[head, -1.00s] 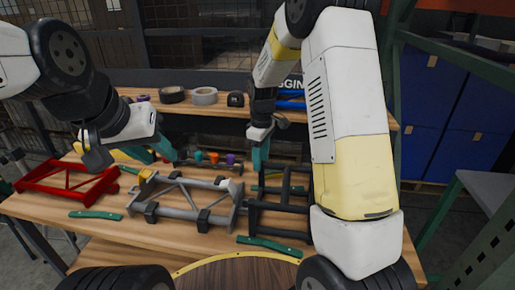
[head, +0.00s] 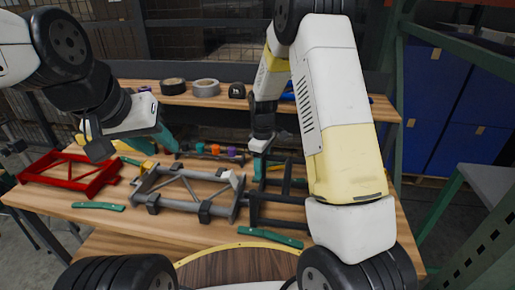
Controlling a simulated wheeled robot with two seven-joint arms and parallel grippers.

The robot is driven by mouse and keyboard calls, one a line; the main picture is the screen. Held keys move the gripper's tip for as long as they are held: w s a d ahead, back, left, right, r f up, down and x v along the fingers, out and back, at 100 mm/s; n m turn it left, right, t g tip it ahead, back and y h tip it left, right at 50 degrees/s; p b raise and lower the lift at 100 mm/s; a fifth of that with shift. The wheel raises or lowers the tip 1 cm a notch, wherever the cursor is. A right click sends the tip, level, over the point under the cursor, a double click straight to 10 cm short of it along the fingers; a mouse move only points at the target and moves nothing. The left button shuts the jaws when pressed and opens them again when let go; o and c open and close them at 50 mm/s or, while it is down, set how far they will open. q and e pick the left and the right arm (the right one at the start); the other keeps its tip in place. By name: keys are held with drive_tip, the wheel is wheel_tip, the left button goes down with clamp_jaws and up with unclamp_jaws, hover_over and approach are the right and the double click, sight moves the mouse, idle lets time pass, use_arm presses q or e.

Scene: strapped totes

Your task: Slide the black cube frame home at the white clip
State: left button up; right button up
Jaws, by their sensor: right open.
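A small white clip (head: 233,179) sits at the right end of the grey frame (head: 181,201), close to the black frame's left side. My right gripper (head: 259,168) has teal fingers pointing down at the black frame's back left corner. It is open; I cannot tell whether it touches the frame. My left gripper (head: 169,142) hangs over the back of the grey frame, its teal fingers seen nearly edge-on, so their gap does not show.
A red frame (head: 70,176) lies at the left. Green strips lie at the front left (head: 98,206) and front right (head: 270,237). Tape rolls (head: 206,88) stand on the back shelf. Small coloured pieces (head: 215,150) line the table's back.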

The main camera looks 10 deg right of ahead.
drive_tip(key=shift+f, duration=0.5)
clamp_jaws()
idle(1.1)
drive_tip(key=shift+o, duration=0.2)
unclamp_jaws()
